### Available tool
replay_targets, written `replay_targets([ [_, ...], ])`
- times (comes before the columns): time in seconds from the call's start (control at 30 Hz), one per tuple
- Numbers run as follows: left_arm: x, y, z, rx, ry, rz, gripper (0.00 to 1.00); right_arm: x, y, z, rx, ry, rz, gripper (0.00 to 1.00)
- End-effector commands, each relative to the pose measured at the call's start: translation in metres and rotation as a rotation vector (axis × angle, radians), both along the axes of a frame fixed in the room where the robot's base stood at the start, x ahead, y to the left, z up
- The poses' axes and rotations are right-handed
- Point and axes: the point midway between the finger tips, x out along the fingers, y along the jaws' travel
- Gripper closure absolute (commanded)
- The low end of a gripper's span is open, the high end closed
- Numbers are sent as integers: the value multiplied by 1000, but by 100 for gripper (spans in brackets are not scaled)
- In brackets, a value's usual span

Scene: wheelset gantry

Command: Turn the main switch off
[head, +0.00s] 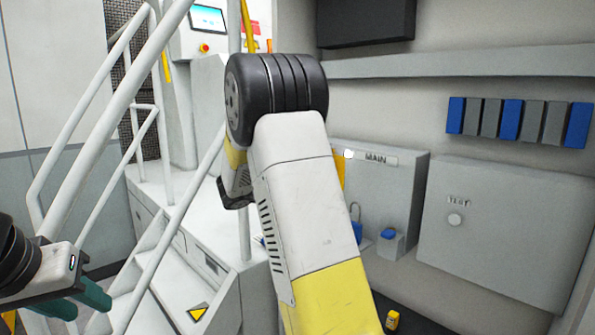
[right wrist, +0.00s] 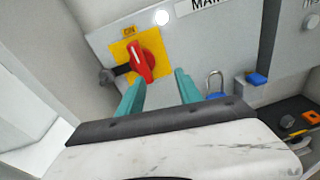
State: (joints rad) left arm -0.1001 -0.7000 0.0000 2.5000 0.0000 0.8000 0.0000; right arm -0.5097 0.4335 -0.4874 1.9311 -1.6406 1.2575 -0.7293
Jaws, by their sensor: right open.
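The main switch shows in the right wrist view as a red rotary handle (right wrist: 140,62) on a yellow plate (right wrist: 123,50). The handle stands nearly upright, tilted a little left, below an "ON" label (right wrist: 130,31). My right gripper (right wrist: 160,78) is open, its teal fingers pointing at the panel. The left finger's tip is close to the handle's lower end; I cannot tell if they touch. In the head view my right arm hides the handle, and only the yellow plate's edge (head: 339,170) shows beside the "MAIN" label (head: 378,159). My left gripper (head: 94,307) is open and empty at lower left.
A second grey cabinet (head: 510,225) stands right. White stairs and railings (head: 150,200) fill the left. A dark tray (right wrist: 290,120) lies lower right.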

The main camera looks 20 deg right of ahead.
Motion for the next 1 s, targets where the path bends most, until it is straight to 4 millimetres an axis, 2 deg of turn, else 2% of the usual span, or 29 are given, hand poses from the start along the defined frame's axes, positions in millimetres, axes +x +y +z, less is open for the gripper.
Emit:
replay_targets([
  [0.03,0,0,0,0,0,0,64,12,6,5,-63,22,25,58],
  [0.17,0,0,0,0,0,0,64,27,10,12,-146,51,57,58],
  [0.27,0,0,0,0,0,0,64,32,1,14,-158,54,59,58],
  [0.6,0,0,0,0,0,0,64,51,-48,13,-154,53,58,58],
  [0.77,0,0,0,0,0,0,64,56,-58,14,-153,51,60,58],
  [1.0,0,0,0,0,0,0,64,57,-59,14,-151,52,61,58],
])
